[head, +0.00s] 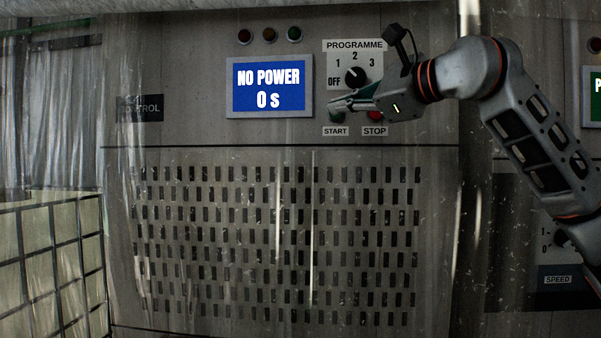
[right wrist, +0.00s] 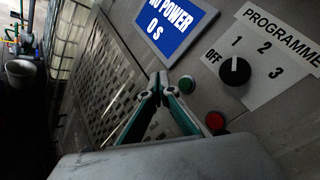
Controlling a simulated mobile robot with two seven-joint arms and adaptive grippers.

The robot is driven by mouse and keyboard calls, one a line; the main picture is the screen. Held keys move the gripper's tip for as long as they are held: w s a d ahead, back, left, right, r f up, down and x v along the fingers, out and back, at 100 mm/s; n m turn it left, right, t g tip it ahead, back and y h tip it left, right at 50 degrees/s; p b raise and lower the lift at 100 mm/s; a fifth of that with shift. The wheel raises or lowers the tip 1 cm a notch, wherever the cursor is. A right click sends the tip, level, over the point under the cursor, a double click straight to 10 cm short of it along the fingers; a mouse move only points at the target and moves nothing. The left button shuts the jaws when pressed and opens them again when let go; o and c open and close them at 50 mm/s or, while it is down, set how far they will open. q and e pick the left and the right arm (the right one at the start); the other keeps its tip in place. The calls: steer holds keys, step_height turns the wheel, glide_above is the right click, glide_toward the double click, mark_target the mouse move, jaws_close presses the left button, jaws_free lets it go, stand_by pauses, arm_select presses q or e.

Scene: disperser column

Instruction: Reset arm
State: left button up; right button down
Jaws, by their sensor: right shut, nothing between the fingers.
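My right gripper (head: 343,106) reaches in from the right in front of the control panel. Its fingers are shut and empty, near the START button (head: 337,118), which they partly cover in the head view. The STOP button (head: 375,117) is red and sits to the right, partly behind the gripper. In the right wrist view the finger tips (right wrist: 164,84) meet, left of the green button (right wrist: 214,121) and red button (right wrist: 238,144). Contact with the panel cannot be told. The black PROGRAMME knob (head: 356,77) is above. My left gripper is not in view.
A blue screen (head: 269,87) reads NO POWER, 0 s. Small lamps (head: 269,35) are above it. A slotted panel (head: 280,240) lies below. A caged container (head: 50,265) stands at the left. Another panel with a SPEED knob (head: 562,238) is at the right, behind my arm.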

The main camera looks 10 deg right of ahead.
steer(key=s+a+f+m+g+y, duration=0.1)
steer(key=a+f+m+g+y, duration=0.25)
steer(key=f, duration=0.75)
steer(key=s+a+f+m+g+y, duration=0.1)
steer(key=a+f+m+y, duration=0.25)
steer(key=a+f, duration=0.6)
steer(key=s+a+f+m+g+y, duration=0.1)
steer(key=a+f+m+g+y, duration=0.2)
steer(key=f, duration=1.1)
steer(key=s+d+f+m+t+h, duration=0.2)
steer(key=d+f+m+t+h, duration=0.2)
steer(key=f+m, duration=0.6)
steer(key=s+d+f+m+t+h, duration=0.2)
steer(key=d+f+m+t+h, duration=0.15)
steer(key=f+m, duration=0.65)
steer(key=s+d+f+m+t+h, duration=0.1)
steer(key=d+f+m+t+h, duration=0.25)
steer(key=f+m, duration=0.7)
steer(key=s+d+f+m+g+h, duration=0.2)
steer(key=s+f+m+g, duration=0.1)
steer(key=s+f, duration=0.8)
steer(key=s+d+f+m+g+h, duration=0.2)
steer(key=s+d+f+m+g, duration=0.1)
steer(key=s+f, duration=0.8)
step_height(320, 180, down, 4)
steer(key=shift+d+m+g+h, duration=0.15)
steer(key=shift+m+g+h, duration=0.3)
steer(key=shift+g, duration=0.3)
